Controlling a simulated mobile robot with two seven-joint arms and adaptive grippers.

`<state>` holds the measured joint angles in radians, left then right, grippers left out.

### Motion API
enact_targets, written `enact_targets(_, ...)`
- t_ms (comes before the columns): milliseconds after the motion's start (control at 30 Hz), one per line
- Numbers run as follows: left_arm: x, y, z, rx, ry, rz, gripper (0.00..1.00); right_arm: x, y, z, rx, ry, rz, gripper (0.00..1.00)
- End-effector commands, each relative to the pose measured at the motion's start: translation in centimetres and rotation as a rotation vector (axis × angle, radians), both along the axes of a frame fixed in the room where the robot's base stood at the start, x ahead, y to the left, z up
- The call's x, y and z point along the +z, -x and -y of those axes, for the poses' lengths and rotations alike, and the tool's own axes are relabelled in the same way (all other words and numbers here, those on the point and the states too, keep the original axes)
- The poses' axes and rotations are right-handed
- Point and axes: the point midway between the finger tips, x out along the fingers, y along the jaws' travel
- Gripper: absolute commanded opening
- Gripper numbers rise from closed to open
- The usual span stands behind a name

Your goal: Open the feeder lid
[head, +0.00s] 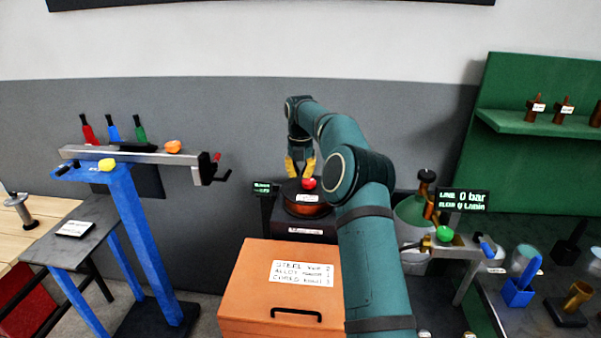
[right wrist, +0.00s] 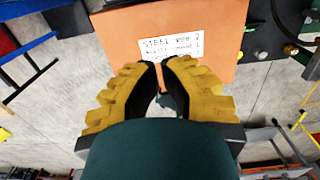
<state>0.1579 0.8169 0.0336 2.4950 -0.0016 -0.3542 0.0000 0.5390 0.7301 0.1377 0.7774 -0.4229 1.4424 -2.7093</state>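The feeder appears to be the orange box (head: 250,290) in front, with a white label of steel, alloy and cored lines and a black bar handle (head: 296,314) below it. Its lid looks shut. My right gripper (head: 299,172), with yellow fingers, points down and is apart from the box. In the right wrist view the gripper (right wrist: 160,64) shows a narrow gap between its fingertips, with nothing held. The labelled orange face (right wrist: 205,25) lies beyond the tips there; the handle is hidden. My right arm covers the box's right side. My left gripper is not seen.
A blue stand (head: 135,230) with a grey beam is on the left. A bench with a gas bottle, a green ball (head: 444,233) and cups is on the right. Floor between stand and box is clear.

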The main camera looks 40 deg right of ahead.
Motion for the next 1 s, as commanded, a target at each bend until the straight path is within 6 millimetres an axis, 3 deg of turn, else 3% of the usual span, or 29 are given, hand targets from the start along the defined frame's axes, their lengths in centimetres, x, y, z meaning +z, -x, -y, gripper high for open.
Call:
enact_targets(433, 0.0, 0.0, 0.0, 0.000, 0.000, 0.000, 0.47, 0.4, 0.0, 0.0, 0.000, 0.001, 0.001, 0.00)
enact_targets(767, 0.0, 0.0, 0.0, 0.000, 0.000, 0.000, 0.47, 5.2, 0.1, -0.2, -0.001, 0.001, 0.003, 0.00)
enact_targets(1000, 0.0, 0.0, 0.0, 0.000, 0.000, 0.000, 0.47, 7.1, 0.2, -0.2, -0.001, 0.001, 0.001, 0.00)
